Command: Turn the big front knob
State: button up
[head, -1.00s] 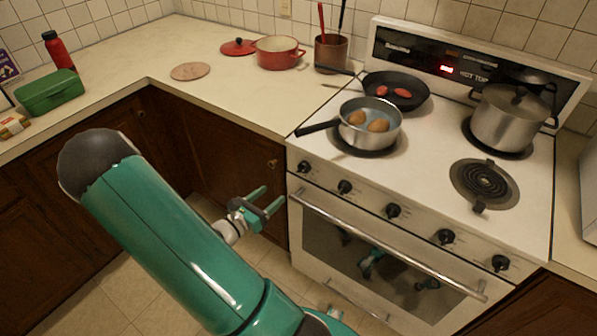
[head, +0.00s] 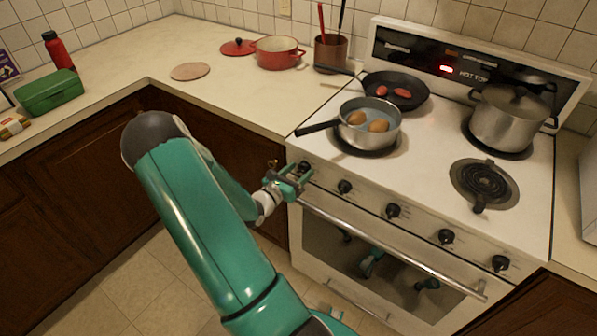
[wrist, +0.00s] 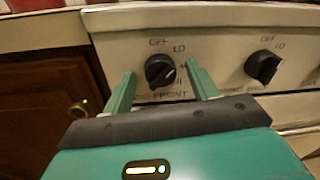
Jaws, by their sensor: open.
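The black front knob (wrist: 160,70) is on the pale stove panel, with OFF and LO printed above it and FRONT below. My gripper (wrist: 161,72) is open in the wrist view, one green finger on each side of this knob. I cannot tell whether either finger touches it. In the head view my gripper (head: 296,177) is at the left end of the stove's front panel, by the leftmost knob, which it partly hides.
A second knob (wrist: 263,67) is to the right in the wrist view. The oven handle (head: 390,245) runs below the knobs. A pan with eggs (head: 370,126), a dark skillet (head: 412,84) and a lidded pot (head: 510,120) stand on the stove. The pan's handle sticks out left.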

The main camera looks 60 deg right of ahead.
jog(key=shift+d, duration=0.25)
jog(key=shift+c, duration=0.2)
jog(key=c, duration=0.9)
jog(key=shift+m, duration=0.5)
jog(key=o, duration=0.9)
jog(key=shift+o, duration=0.2)
jog(key=shift+a, duration=0.1)
jog(key=v, duration=1.3)
jog(key=shift+a, duration=0.4)
